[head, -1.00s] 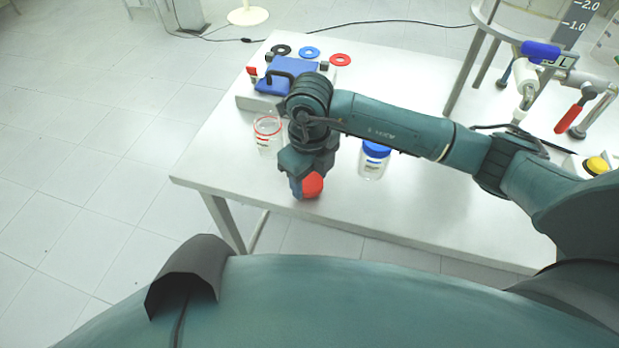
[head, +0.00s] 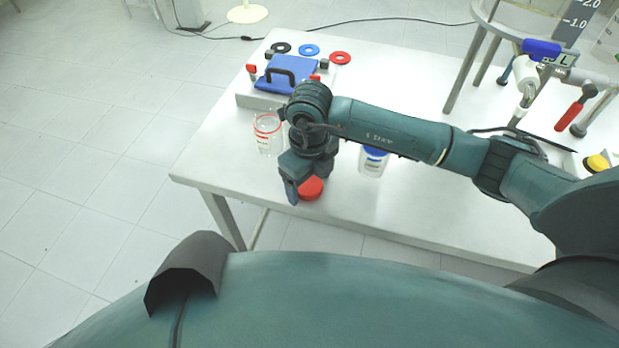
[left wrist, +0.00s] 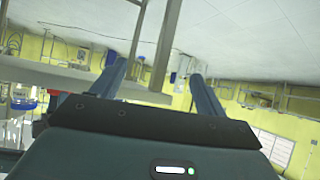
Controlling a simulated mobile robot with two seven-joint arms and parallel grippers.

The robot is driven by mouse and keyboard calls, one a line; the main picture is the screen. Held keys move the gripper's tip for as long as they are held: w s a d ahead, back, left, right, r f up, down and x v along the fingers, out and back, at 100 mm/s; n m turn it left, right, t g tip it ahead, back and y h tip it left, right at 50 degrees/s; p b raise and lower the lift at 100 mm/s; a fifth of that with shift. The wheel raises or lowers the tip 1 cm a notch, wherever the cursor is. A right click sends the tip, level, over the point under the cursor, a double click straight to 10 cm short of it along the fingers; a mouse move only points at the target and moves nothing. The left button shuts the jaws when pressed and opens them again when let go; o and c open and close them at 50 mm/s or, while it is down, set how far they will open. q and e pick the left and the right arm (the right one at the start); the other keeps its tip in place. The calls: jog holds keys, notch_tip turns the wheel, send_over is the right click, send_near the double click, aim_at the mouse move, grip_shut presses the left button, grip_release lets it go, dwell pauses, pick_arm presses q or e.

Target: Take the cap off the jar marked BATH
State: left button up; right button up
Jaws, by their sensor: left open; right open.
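A clear open jar with a red rim (head: 267,133) stands upright on the table, left of my right gripper. A round red cap (head: 311,190) lies flat near the table's front edge. My right gripper (head: 302,184) points down directly over this cap, open, with one finger beside the cap's left side; the other finger is mostly hidden. A jar with a blue cap (head: 373,160) stands to the right, partly behind my right arm. The jar labels are too small to read. My left gripper (left wrist: 157,68) shows in the left wrist view, open, with nothing between its fingers.
A blue-lidded box with a black handle (head: 285,75) sits on a pale base at the back left. Black, blue and red rings (head: 309,51) lie behind it. A metal stand with red-handled clamps (head: 575,110) is at the right. The table's middle back is clear.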

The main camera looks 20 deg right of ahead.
aim_at(309, 185)
pick_arm(q)
jog(key=shift+d+f+b, duration=0.15)
jog(key=shift+d+b, duration=0.1)
jog(key=shift+b, duration=0.5)
pick_arm(e)
notch_tip(309, 185, up, 12)
jog(key=shift+r, duration=0.15)
pick_arm(q)
jog(key=shift+f, duration=0.15)
